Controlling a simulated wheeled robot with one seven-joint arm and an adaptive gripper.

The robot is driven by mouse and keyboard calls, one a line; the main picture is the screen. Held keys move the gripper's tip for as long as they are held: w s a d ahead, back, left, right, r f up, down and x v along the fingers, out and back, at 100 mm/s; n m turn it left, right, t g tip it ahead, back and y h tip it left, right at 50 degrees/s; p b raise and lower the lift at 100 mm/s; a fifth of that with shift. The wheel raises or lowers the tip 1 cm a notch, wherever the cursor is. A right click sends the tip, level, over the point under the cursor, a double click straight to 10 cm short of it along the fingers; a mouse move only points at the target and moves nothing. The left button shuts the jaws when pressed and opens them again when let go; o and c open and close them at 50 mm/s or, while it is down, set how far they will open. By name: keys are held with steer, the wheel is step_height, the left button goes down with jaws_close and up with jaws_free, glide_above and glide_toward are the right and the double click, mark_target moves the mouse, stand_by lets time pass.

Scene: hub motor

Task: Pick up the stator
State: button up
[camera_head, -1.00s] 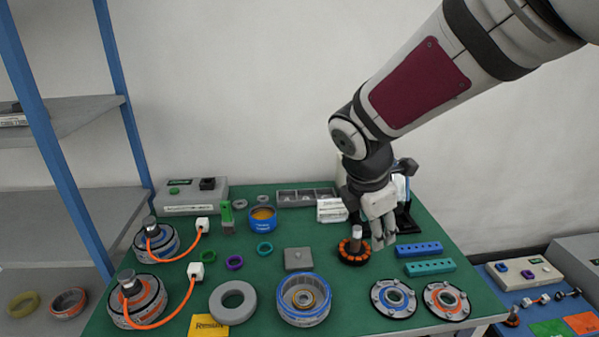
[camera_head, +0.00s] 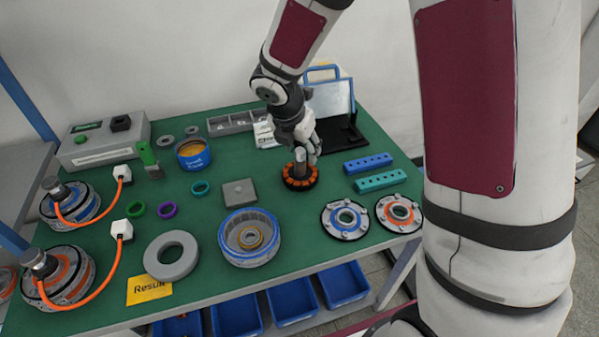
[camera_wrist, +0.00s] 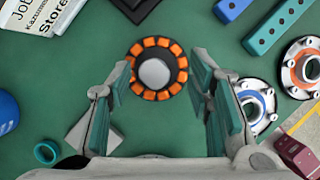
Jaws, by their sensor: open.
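The stator (camera_head: 299,178) is a black ring with orange coils and a grey metal shaft standing up from its middle. It stands on the green mat. In the wrist view the stator (camera_wrist: 157,69) lies ahead of the two fingers, near the middle, with its shaft top facing the camera. My gripper (camera_wrist: 157,90) is open, with green-padded fingers to the left and right of the stator's line. In the head view my gripper (camera_head: 305,148) is above the stator at the shaft, pointing down. I cannot tell whether it touches the shaft.
A grey square block (camera_head: 239,193) is left of the stator. Blue (camera_head: 368,163) and teal (camera_head: 381,181) bars are to its right. Two flanged discs (camera_head: 345,220) and a blue-rimmed housing (camera_head: 249,238) stand in front. A black stand (camera_head: 340,135) is behind. The mat around the stator is mostly clear.

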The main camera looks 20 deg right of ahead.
mark_target(300, 166)
steer(key=shift+a+b+x, duration=0.15)
steer(key=shift+b+x, duration=0.2)
steer(key=shift+x, duration=1.05)
steer(key=shift+a+b+x, duration=0.15)
steer(key=shift+b+x, duration=0.15)
steer(key=shift+x, duration=1.1)
steer(key=shift+w, duration=0.15)
jaws_close()
